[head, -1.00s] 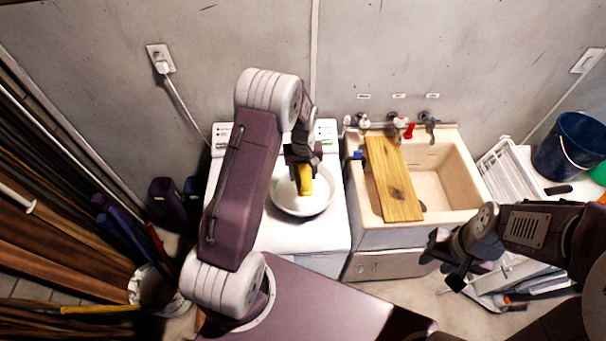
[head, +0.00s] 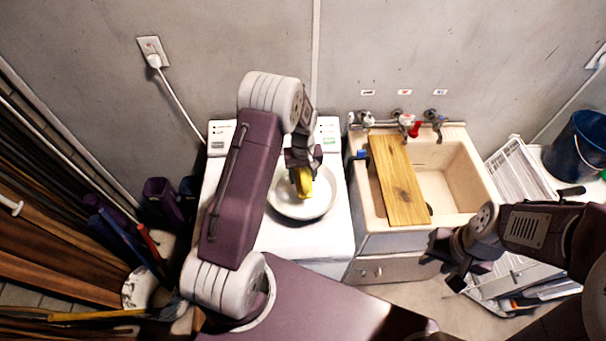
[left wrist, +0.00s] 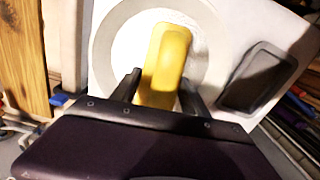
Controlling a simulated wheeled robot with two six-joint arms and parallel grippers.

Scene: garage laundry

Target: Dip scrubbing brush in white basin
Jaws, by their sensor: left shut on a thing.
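The scrubbing brush (head: 304,184) shows as a yellow block in my left gripper (head: 303,165), upright over the middle of the white basin (head: 318,208). The basin is round and stands on the white washing machine. In the left wrist view the brush (left wrist: 166,62) sits between the two dark fingers, with the basin's rim (left wrist: 103,42) around it. The brush's lower end is hidden, so I cannot tell whether it touches the basin's inside. My right gripper (head: 443,268) is open and empty, in front of the sink cabinet.
A wooden board (head: 398,182) lies across the left part of the sink (head: 473,185), right of the washing machine (head: 275,240). A dark blue bucket (head: 578,145) stands far right. Bottles and long tools crowd the left side.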

